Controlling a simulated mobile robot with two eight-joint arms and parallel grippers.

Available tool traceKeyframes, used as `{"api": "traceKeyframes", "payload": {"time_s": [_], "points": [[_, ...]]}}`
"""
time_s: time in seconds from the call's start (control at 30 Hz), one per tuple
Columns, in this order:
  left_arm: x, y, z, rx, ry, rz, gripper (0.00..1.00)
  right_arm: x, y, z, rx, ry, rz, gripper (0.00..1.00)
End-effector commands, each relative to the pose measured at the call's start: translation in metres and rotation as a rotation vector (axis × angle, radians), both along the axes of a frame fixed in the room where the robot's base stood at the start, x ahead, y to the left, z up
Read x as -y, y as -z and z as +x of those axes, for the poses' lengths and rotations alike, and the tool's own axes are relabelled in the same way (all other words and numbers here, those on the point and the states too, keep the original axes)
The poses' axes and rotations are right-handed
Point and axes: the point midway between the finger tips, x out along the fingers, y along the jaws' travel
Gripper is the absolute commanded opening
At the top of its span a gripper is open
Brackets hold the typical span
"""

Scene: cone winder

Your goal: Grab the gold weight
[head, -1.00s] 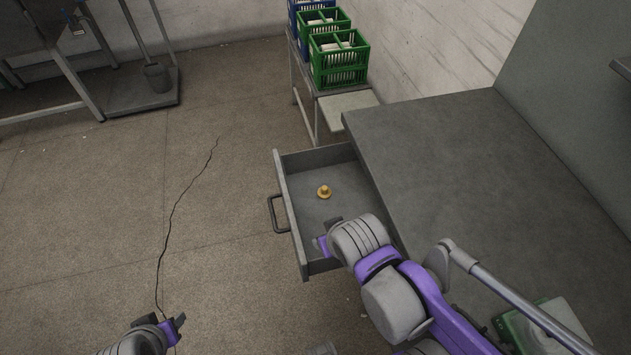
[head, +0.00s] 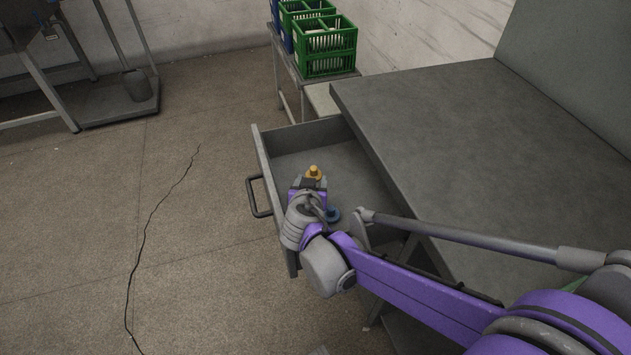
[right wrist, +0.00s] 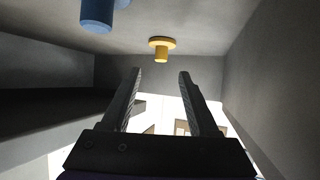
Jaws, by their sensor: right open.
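The gold weight (head: 313,172) stands in the open grey drawer (head: 264,165), its knob upward in the head view. In the right wrist view the gold weight (right wrist: 161,46) lies beyond the fingertips, roughly midway between them and apart from them. My right gripper (head: 309,182) is over the drawer just on the near side of the weight and partly hides its base. Its jaws (right wrist: 157,74) are open and empty. My left gripper is out of the picture.
A blue weight (head: 333,214) is in the drawer beside my right arm; it also shows in the right wrist view (right wrist: 97,14). The grey worktop (head: 450,150) overhangs the drawer's right side. Green crates (head: 326,48) stand behind.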

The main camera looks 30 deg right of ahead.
Motion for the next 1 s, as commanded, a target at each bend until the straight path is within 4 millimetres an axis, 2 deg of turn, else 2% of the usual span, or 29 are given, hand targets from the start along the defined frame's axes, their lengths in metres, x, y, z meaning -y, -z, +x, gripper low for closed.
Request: {"api": "traceKeyframes", "payload": {"time_s": [0.2,0.57,0.8,1.0], "points": [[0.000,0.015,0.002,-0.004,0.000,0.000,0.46,0.019,0.019,0.025,-0.001,0.003,0.000,0.60],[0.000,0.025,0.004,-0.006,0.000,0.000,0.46,0.033,0.032,0.046,-0.001,0.002,0.000,0.60],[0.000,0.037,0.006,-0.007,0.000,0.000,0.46,0.051,0.048,0.071,-0.001,0.003,0.000,0.60],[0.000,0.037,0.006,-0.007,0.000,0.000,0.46,0.053,0.049,0.075,-0.001,0.001,0.000,0.60]]}}
